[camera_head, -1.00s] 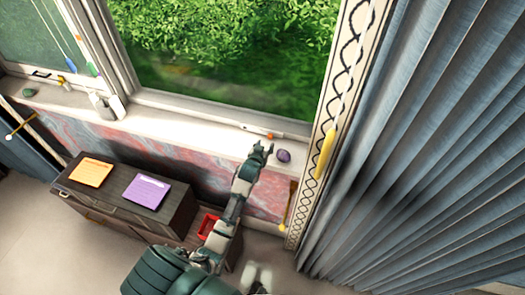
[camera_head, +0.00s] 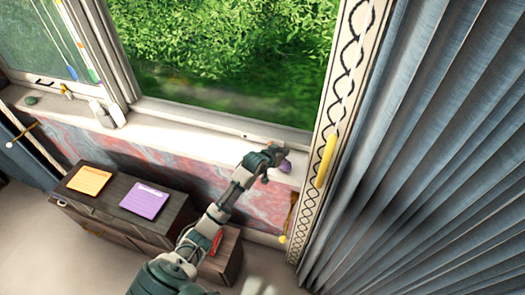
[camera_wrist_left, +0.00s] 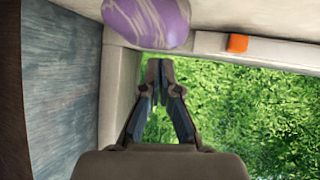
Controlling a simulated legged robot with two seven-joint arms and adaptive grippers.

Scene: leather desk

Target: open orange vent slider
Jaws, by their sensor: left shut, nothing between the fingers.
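The orange slider (camera_wrist_left: 237,43) shows in the left wrist view as a small block on a pale strip along the window frame, up and right of the fingertips and apart from them. In the head view I cannot make it out now; my left gripper covers that part of the frame. My left gripper (camera_head: 280,150) is over the right end of the window sill, beside the purple patterned stone (camera_head: 285,166). In the left wrist view the fingertips (camera_wrist_left: 159,65) are together and empty, just below the stone (camera_wrist_left: 147,20). My right gripper cannot be made out.
A grey pleated curtain (camera_head: 430,150) and a patterned trim with a yellow handle (camera_head: 326,160) stand right of the sill. A dark cabinet (camera_head: 165,225) with orange (camera_head: 89,180) and purple (camera_head: 145,200) notes is below left. The middle of the sill (camera_head: 190,130) is clear.

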